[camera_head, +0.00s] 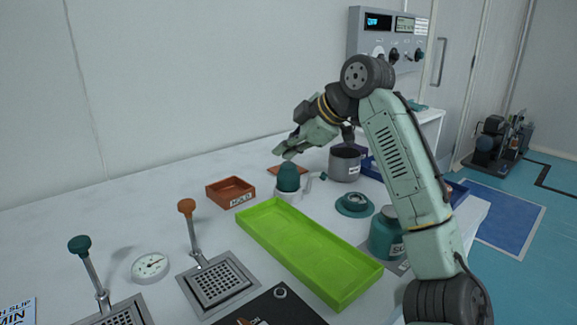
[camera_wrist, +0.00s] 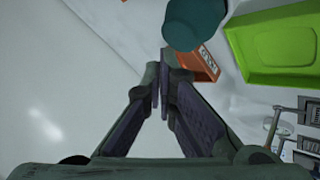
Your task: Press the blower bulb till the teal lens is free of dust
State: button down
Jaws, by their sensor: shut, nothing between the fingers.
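The blower bulb (camera_head: 289,178) is a dark teal dome standing upright in a pale cup-like base on the white table. It also shows at the top of the wrist view (camera_wrist: 193,22). My gripper (camera_head: 281,152) is just above and slightly left of the bulb, shut and empty. In the wrist view its fingertips (camera_wrist: 165,70) meet below and left of the bulb, with no clear contact. A round teal ring with a darker centre (camera_head: 354,204), which looks like the teal lens, lies right of the bulb. Dust on it is too small to tell.
A bright green tray (camera_head: 266,241) lies in front of the bulb. An orange box (camera_head: 230,194) stands left, a grey pot (camera_head: 345,167) right. A teal jar (camera_head: 384,240) stands beside my arm. Levers, a gauge (camera_head: 150,267) and a grille fill the front left. The back-left table is clear.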

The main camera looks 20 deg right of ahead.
jog(key=shift+f, duration=0.1)
dwell(0.3)
jog(key=shift+f, duration=0.35)
jog(key=shift+f, duration=0.1)
dwell(0.3)
